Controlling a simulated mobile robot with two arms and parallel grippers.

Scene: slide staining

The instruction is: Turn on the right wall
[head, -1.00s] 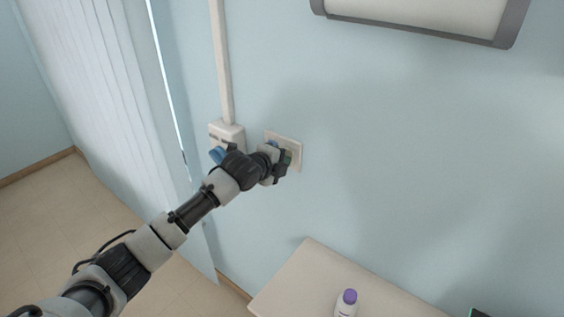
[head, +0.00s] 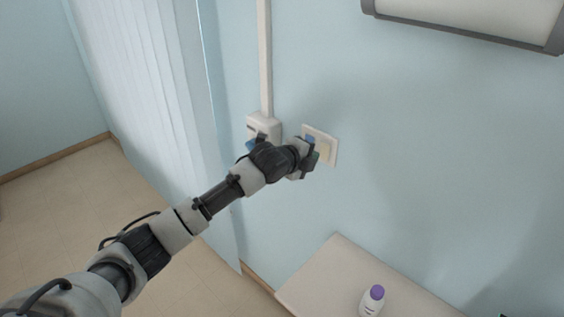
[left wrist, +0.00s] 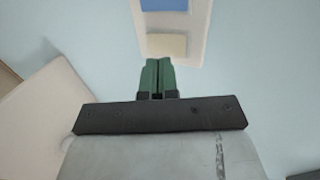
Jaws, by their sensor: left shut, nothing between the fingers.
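The wall switch is a white plate (head: 333,150) on the pale blue wall, with a cream rocker (head: 323,147) and a blue part. In the left wrist view the plate (left wrist: 195,42) shows at the top, with the cream rocker (left wrist: 164,46) just beyond my fingertips and a blue panel (left wrist: 164,5) past it. My left gripper (head: 314,160) is at the plate's lower left and hides part of it. In the left wrist view its green fingers (left wrist: 159,66) are together and empty. I cannot tell whether they touch the plate. My right gripper is out of view.
A white box (head: 262,124) with a blue part and a vertical conduit (head: 265,60) is left of the switch. White blinds (head: 150,90) hang farther left. Below stands a table (head: 335,265) with a purple-capped bottle (head: 373,298). A grey-framed panel (head: 470,18) is above.

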